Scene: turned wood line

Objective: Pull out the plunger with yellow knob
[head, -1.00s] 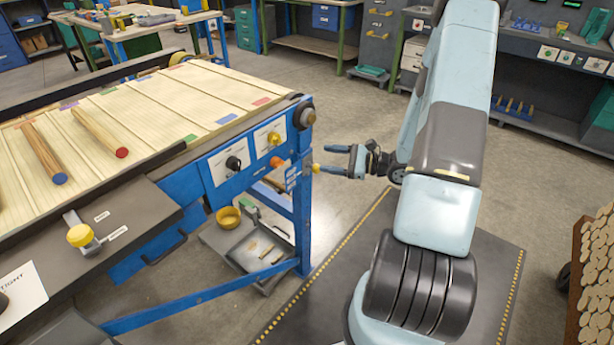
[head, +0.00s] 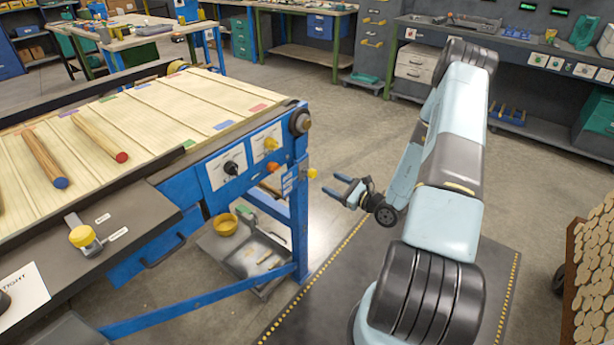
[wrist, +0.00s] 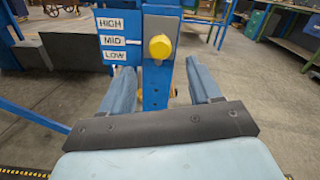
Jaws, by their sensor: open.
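The plunger's yellow knob (head: 312,173) sticks out from the side of the blue corner post at the table's right end. In the wrist view the yellow knob (wrist: 160,46) shows on the post, right of a HIGH, MID, LOW label plate (wrist: 117,40). My gripper (head: 339,187) is open and empty, to the right of the knob and a little lower in the head view. In the wrist view my gripper (wrist: 160,72) has a finger on each side of the post, with the knob between them and farther off. A gap shows between fingers and knob.
The blue-framed table (head: 190,215) carries wooden slats and dowels. Its panel has a black knob (head: 231,168), another yellow knob (head: 271,144) and an orange button (head: 272,167). A yellow-knobbed latch (head: 82,236) sits front left.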

